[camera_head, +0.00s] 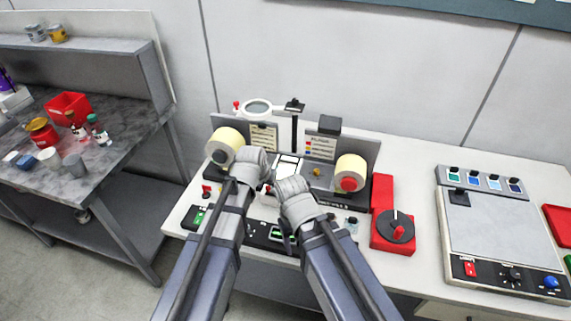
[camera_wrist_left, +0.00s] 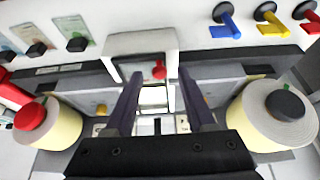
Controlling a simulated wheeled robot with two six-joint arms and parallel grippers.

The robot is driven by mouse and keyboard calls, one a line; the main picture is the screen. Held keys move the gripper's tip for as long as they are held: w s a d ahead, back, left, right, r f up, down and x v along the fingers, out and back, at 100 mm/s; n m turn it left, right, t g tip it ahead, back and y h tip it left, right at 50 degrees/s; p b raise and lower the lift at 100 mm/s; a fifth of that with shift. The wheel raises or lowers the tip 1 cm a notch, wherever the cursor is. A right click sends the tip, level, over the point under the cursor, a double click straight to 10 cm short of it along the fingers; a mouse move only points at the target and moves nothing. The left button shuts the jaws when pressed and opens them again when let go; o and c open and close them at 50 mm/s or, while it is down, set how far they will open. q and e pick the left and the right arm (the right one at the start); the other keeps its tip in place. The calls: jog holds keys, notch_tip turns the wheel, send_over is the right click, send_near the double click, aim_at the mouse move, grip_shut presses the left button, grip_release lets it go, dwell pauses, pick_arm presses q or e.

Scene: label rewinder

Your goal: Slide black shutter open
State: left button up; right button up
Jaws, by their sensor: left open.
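The label rewinder stands on the white bench, with a white housing (camera_wrist_left: 140,42) in its middle in the left wrist view. A dark panel (camera_wrist_left: 131,69) with a red knob (camera_wrist_left: 158,72) shows in the housing's opening; it looks like the black shutter, but I cannot tell how far open it is. My left gripper (camera_wrist_left: 160,74) is open, its two dark fingers apart on either side of the knob, with nothing seen between them in contact. In the head view my arms' wrists cover much of the rewinder's middle. My right gripper's fingers cannot be made out.
Label rolls (camera_head: 226,145) (camera_head: 351,172) flank the middle. Blue (camera_wrist_left: 227,22), yellow (camera_wrist_left: 271,18) and red (camera_wrist_left: 307,18) levers line one side in the wrist view. A magnifier (camera_head: 257,107) stands behind. A red box with a black dial (camera_head: 395,232) and a control panel (camera_head: 505,235) sit right.

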pick_arm(q)
jog(key=shift+r+p, duration=2.85)
jog(key=shift+r, duration=0.3)
pick_arm(e)
notch_tip(320, 180, up, 6)
pick_arm(q)
jog(key=shift+f, duration=0.15)
jog(key=s+f+b, duration=0.1)
jog(key=s, duration=0.2)
jog(key=s+f+g+b, duration=0.1)
jog(key=s, duration=0.2)
jog(key=s+a+f+g+y, duration=0.1)
jog(key=s+f, duration=0.1)
jog(key=s, duration=0.1)
jog(key=shift+s+f+b, duration=0.1)
jog(key=shift+b, duration=0.3)
pick_arm(e)
notch_tip(320, 180, down, 3)
jog(key=shift+r, duration=0.2)
notch_tip(320, 180, down, 2)
jog(key=shift+f+b, duration=0.1)
jog(key=shift+b, duration=0.95)
pick_arm(q)
jog(key=s+a+f+g+y, duration=0.2)
jog(key=s+g, duration=0.1)
jog(key=s, duration=0.7)
jog(key=shift+s+a+f, duration=0.2)
jog(key=shift+s+a, duration=0.15)
jog(key=shift+s, duration=0.05)
